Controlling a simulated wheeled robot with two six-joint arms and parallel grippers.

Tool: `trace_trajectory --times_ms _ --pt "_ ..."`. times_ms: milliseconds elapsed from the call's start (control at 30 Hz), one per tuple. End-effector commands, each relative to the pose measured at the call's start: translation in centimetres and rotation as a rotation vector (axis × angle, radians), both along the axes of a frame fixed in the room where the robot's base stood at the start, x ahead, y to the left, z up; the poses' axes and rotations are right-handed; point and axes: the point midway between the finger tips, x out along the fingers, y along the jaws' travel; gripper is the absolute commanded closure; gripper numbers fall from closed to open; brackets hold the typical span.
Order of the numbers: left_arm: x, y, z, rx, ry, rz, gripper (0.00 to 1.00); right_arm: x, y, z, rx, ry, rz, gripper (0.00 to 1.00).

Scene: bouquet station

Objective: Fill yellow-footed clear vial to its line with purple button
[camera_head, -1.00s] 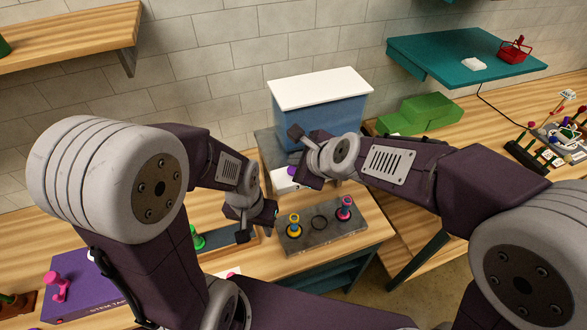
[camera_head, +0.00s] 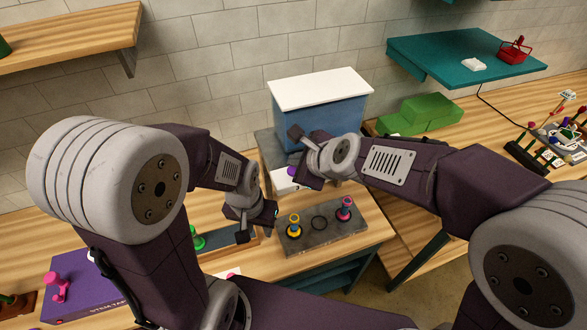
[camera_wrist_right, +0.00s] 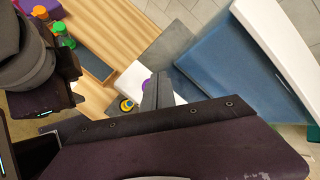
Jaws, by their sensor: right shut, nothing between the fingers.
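A yellow-footed vial (camera_head: 294,226) stands upright at the left of a grey slab (camera_head: 345,236). Its fill and line are too small to read. The purple button (camera_head: 292,171) sits by a white box (camera_head: 285,183) below the blue tank. My right gripper (camera_head: 309,182) is shut and empty beside the button; contact cannot be told. In the right wrist view its fingers (camera_wrist_right: 157,88) partly cover the purple button (camera_wrist_right: 179,99). A round yellow-rimmed thing (camera_wrist_right: 127,105) shows beside the white box there. My left gripper (camera_head: 270,214) is left of the vial; its jaws are unclear.
A blue tank (camera_head: 325,118) with a white lid stands behind. An empty ring (camera_head: 319,223) and a pink-footed vial (camera_head: 345,208) are on the slab. A green-footed vial (camera_head: 198,241) and a purple box (camera_head: 85,292) lie left. My arms cover much of the bench.

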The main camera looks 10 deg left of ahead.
Motion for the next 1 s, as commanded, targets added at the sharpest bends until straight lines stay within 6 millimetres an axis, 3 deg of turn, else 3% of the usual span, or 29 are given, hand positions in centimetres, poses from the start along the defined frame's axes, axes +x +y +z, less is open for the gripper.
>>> trace_trajectory --times_ms 1000 --pt "0.0 0.0 -0.77 0.0 0.0 0.0 0.64 0.0 -0.01 -0.87 0.0 0.0 0.0 1.0"
